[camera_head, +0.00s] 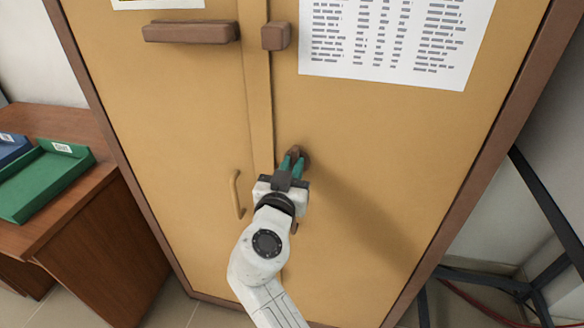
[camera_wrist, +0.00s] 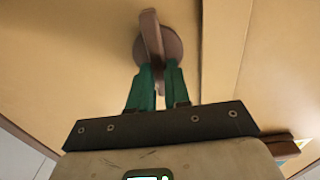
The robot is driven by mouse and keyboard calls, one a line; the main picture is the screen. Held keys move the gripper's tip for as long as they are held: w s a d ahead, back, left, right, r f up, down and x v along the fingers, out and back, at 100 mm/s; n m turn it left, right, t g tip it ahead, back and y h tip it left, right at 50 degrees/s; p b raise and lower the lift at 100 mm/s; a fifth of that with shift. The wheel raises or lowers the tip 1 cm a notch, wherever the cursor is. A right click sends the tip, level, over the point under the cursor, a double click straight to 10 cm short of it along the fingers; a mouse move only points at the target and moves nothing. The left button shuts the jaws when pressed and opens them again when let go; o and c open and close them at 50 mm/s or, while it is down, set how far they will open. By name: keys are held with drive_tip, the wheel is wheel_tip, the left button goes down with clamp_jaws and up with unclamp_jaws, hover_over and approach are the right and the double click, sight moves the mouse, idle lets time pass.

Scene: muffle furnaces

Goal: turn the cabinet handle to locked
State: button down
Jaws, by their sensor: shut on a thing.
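The tan cabinet (camera_head: 350,200) is in front of me with its two doors shut. Its handle (camera_head: 304,158) is a brown bar on a round brown base, on the right door near the seam. My gripper (camera_head: 291,164) reaches it from below, with green fingers on the handle. In the wrist view the handle's bar (camera_wrist: 151,32) stands out across its base, nearly lengthwise in the picture, slightly tilted. There my gripper (camera_wrist: 160,76) has a finger on each side of the bar and is shut on it. The gripper hides part of the handle in the head view.
A brown block (camera_head: 276,36) and a long brown bar (camera_head: 190,32) are higher on the doors. A tan pull (camera_head: 236,194) is on the left door. A desk (camera_head: 85,235) with a green tray (camera_head: 45,182) stands left. A dark metal frame (camera_head: 545,200) stands right.

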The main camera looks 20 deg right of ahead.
drive_tip(key=n, duration=0.3)
drive_tip(key=n+b, duration=0.1)
drive_tip(key=shift+w+a+n, duration=0.2)
drive_tip(key=shift+a+n, duration=0.05)
drive_tip(key=shift+n, duration=0.05)
drive_tip(key=shift+w+a+f+n+p, duration=0.2)
drive_tip(key=shift+n+p, duration=0.45)
drive_tip(key=shift+n, duration=1.6)
drive_tip(key=shift+s+a+f+n+p, duration=0.1)
drive_tip(key=shift+f+n+p, duration=0.35)
drive_tip(key=shift+n, duration=1.75)
drive_tip(key=shift+w+a+f+n+p, duration=0.15)
drive_tip(key=shift+n+p, duration=0.65)
drive_tip(key=shift+n, duration=1.45)
drive_tip(key=c, duration=1.1)
unclamp_jaws()
drive_tip(key=shift+s, duration=0.1)
